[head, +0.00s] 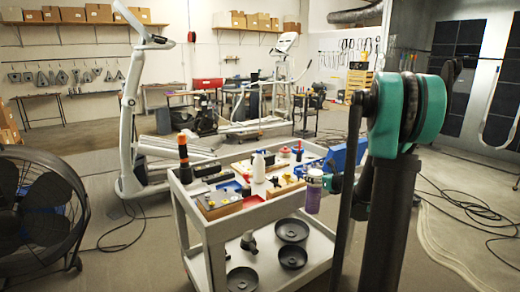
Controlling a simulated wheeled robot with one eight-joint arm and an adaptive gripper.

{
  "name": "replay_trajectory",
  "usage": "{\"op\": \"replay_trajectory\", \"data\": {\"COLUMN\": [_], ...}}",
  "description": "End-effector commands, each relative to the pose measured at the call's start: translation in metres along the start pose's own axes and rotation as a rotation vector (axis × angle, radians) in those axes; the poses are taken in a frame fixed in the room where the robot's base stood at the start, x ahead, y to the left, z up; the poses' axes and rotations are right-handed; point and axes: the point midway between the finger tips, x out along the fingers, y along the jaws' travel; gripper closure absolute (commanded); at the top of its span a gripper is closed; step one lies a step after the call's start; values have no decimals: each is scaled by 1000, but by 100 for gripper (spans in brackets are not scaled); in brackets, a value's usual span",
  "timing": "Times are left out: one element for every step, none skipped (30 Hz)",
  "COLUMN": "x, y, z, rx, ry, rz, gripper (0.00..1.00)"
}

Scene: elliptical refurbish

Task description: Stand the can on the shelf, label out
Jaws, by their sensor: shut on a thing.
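A small can (313,196) with a purple body and a pale top is upright at the right front corner of the grey cart. My gripper (328,183) is at its right side, shut on it. The can hangs at the edge of the cart's top, apart from the lower shelf. I cannot make out its label at this size. The cart's lower shelf (262,270) holds several dark round discs. Two wall shelves (80,23) and (250,30) with cardboard boxes are far off at the back.
A large black fan (38,213) stands at the left. White elliptical machines (128,120) stand behind. Cables (465,207) lie on the floor at right.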

Motion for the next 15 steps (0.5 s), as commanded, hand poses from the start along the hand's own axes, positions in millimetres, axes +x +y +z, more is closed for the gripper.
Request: {"op": "replay_trajectory", "data": {"x": [2,3,3,3,3,2,1,0,0,-1,-2,-2,-3,-3,-3], "y": [12,17,23,28,32,38,41,45,48,50,52,54,55,56,56], "z": [-12,-18,-26,-31,-35,-41,-44,-47,-50,-53,-54,-56,-57,-58,-58], "rx": [2,5,8,11,13,16,17,19,21,22,23,25,25,25,25], "ry": [0,0,0,0,-1,0,0,0,-1,0,0,0,0,0,0], "rz": [-11,-18,-30,-37,-44,-53,-58,-62,-70,-73,-76,-79,-81,-83,-84], "gripper": [100,100,100,100,100,100,100,100,100,100,100,100,100,100,100]}}
